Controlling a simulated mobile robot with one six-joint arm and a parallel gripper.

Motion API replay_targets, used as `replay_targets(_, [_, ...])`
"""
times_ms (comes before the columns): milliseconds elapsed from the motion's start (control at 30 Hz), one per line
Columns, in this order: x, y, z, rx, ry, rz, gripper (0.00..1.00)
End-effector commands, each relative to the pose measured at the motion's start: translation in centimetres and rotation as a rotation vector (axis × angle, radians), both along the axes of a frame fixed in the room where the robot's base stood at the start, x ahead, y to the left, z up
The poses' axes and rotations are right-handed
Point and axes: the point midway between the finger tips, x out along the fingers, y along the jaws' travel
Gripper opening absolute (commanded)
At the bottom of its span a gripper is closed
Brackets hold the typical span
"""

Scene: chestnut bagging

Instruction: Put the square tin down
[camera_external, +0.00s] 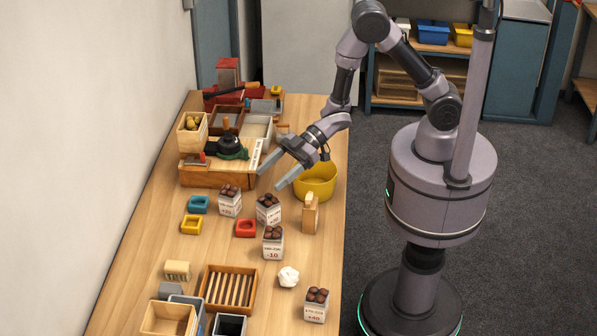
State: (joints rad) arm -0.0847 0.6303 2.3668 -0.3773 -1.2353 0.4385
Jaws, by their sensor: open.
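My gripper (270,180) is open, with its two fingers spread and nothing visible between them. It points down and left over the table, left of the yellow bowl (318,192) and above the paper bags of chestnuts. I cannot tell for sure which thing is the square tin. All rest apart from my gripper.
Several chestnut bags stand below the gripper, one of them labelled -10 (273,251). A wooden box with a dark-topped device (216,179) is at left. A slotted wooden tray (228,289) and open boxes fill the near end.

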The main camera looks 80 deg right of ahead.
Motion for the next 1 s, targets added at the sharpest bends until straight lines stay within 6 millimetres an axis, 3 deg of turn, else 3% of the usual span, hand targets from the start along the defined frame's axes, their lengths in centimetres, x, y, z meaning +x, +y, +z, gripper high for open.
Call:
replay_targets(67, [1.3,-2.4,2.4,-0.047,0.007,-0.099,0.69])
replay_targets(167, [1.9,-8.6,7.6,-0.129,0.074,-0.350,0.69])
replay_targets(200, [0.8,-11.4,9.8,-0.146,0.124,-0.465,0.69])
replay_targets(267, [-2.3,-14.8,12.8,-0.140,0.221,-0.624,0.69])
replay_targets(333, [-7.6,-17.2,15.2,-0.093,0.358,-0.771,0.69])
replay_targets(400, [-13.3,-17.6,16.6,-0.019,0.501,-0.857,0.69])
replay_targets(500, [-19.9,-16.2,17.5,0.084,0.670,-0.895,0.69])
replay_targets(600, [-23.6,-14.6,17.8,0.147,0.769,-0.888,0.69])
replay_targets(700, [-24.8,-14.0,17.9,0.166,0.805,-0.882,0.69])
replay_targets(900, [-24.8,-14.0,17.8,0.166,0.807,-0.883,0.69])
replay_targets(1000, [-24.8,-14.0,15.8,0.165,0.807,-0.883,0.69])
